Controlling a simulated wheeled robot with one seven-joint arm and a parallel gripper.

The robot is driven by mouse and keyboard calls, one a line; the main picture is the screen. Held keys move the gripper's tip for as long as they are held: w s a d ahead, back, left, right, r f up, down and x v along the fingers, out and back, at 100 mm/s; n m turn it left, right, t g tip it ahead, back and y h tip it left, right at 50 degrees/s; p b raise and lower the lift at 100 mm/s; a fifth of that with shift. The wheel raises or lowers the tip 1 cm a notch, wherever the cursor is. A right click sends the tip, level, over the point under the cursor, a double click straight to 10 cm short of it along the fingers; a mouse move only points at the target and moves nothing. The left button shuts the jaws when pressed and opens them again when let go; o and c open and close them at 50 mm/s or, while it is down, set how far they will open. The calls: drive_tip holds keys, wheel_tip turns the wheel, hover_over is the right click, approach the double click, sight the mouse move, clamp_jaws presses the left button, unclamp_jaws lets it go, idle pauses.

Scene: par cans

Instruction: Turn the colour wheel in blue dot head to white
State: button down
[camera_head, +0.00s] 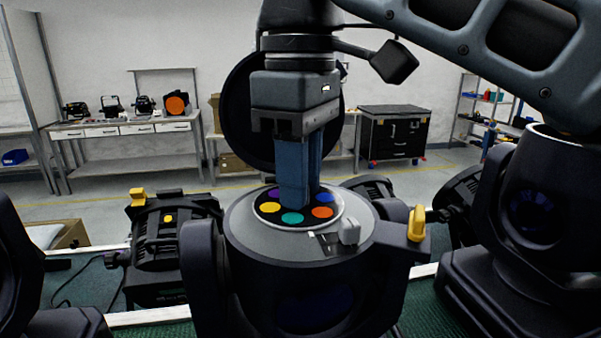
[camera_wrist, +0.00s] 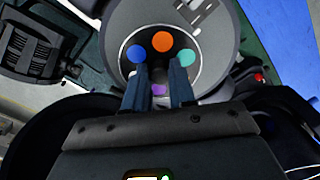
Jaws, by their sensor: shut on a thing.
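A dark moving head stands upright in the middle of the head view, its round grey top (camera_head: 262,236) facing up. Set in the top is a black colour wheel (camera_head: 308,217) with purple, yellow, teal, orange and blue dots. I see no blue dot label on the body.
Another dark head (camera_head: 530,215) stands close at right, and part of one shows at far left. A fixture with a yellow dot (camera_head: 168,218) lies left behind. A yellow clamp lever (camera_head: 417,222) juts out at right. A bench (camera_head: 120,129) with fixtures and a black case (camera_head: 392,135) stand behind.

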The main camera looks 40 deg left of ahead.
drive_tip(key=m, duration=0.3)
drive_tip(key=shift+m, duration=0.4)
drive_tip(key=m, duration=0.3)
drive_tip(key=shift+m, duration=0.3)
drive_tip(key=m, duration=0.3)
drive_tip(key=shift+s+a+r+m, duration=0.1)
drive_tip(key=shift+m, duration=0.2)
drive_tip(key=m, duration=1.2)
drive_tip(key=shift+m, duration=0.3)
drive_tip(key=m, duration=0.4)
drive_tip(key=shift+a, duration=0.1)
drive_tip(key=shift+m, duration=1.9)
